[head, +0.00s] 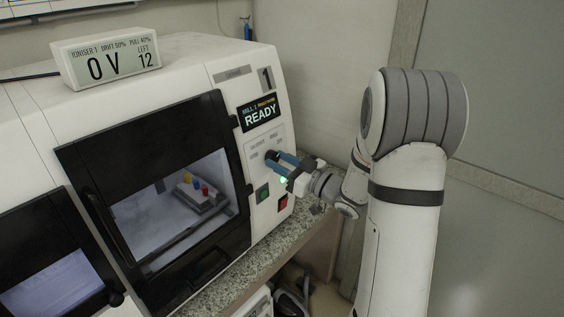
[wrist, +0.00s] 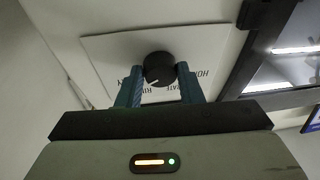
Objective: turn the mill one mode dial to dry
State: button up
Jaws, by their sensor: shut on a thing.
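The mode dial (wrist: 158,66) is a round black knob on a white label plate of mill one (head: 205,60). In the wrist view my gripper (wrist: 160,76) has its two blue fingers on either side of the dial, shut on it. A white pointer mark on the dial points toward the lower edge of the view, slightly left. The plate's lettering is upside down there and partly hidden by the fingers, so I cannot read which mode is set. In the head view my gripper (head: 279,161) reaches the control panel from the right and mostly covers the dial.
Mill one's screen (head: 261,114) reads READY above the panel. A green button (head: 262,193) and a red switch (head: 283,202) sit just below my gripper. The dark-framed door (head: 75,158) is closed at left. An ioniser display (head: 106,58) reading 0 V stands on top.

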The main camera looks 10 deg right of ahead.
jog(key=shift+r, duration=0.2)
jog(key=o, duration=1)
jog(key=shift+f, duration=0.15)
jog(key=shift+d, duration=0.1)
jog(key=b+v, duration=0.1)
jog(key=v, duration=0.6)
jog(key=shift+s+d+b, duration=0.2)
jog(key=shift+s+b, duration=0.05)
jog(key=shift+b, duration=0.15)
